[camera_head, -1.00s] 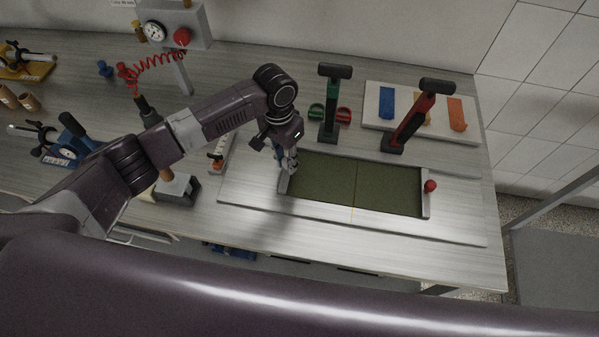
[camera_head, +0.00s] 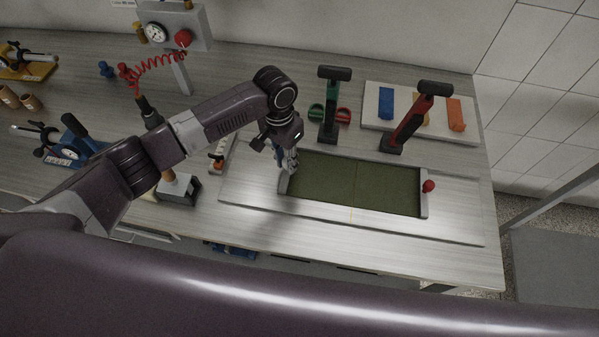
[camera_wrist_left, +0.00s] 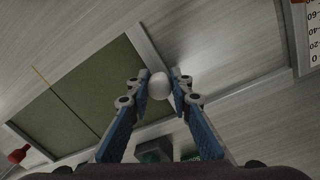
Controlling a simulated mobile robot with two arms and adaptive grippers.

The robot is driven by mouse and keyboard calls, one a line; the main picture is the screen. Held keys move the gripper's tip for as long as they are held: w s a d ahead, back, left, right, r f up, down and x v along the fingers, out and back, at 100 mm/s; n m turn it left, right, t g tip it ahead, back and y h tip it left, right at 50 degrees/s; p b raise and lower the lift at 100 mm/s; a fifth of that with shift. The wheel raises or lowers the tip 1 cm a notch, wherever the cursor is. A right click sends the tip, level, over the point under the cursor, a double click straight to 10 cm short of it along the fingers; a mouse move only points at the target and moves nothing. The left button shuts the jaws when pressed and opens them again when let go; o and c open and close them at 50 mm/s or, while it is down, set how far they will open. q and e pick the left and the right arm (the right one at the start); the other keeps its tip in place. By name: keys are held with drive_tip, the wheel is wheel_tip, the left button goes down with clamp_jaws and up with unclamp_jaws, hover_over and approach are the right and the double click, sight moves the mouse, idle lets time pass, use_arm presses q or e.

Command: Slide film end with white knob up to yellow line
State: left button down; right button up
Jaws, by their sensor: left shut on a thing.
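A dark green film (camera_head: 385,190) lies flat on a pale board, with a light bar at each end. It also shows in the wrist view (camera_wrist_left: 75,95). My left gripper (camera_head: 289,166) is at the film's left end bar (camera_head: 284,184) in the head view. In the wrist view its blue fingers (camera_wrist_left: 159,84) are closed around the white knob (camera_wrist_left: 159,88) on that bar. A red knob (camera_head: 429,186) is on the other end bar. The thin yellow line (camera_head: 351,214) shows on the board's front strip, near mid-film, well right of the gripper; it also shows in the wrist view (camera_wrist_left: 39,74).
Green-handled (camera_head: 330,110) and red-handled (camera_head: 412,122) upright tools stand behind the film. A tray (camera_head: 375,122) with coloured pieces is at the back right. A block with a handle (camera_head: 178,190) stands left of the board. The board's front strip is clear.

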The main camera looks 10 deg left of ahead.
idle(0.4)
use_arm(q)
drive_tip(key=c, duration=1.7)
unclamp_jaws()
drive_tip(key=shift+o, duration=0.2)
wheel_tip(320, 180, up, 12)
drive_tip(key=shift+w+a, duration=0.2)
drive_tip(key=shift+a, duration=0.1)
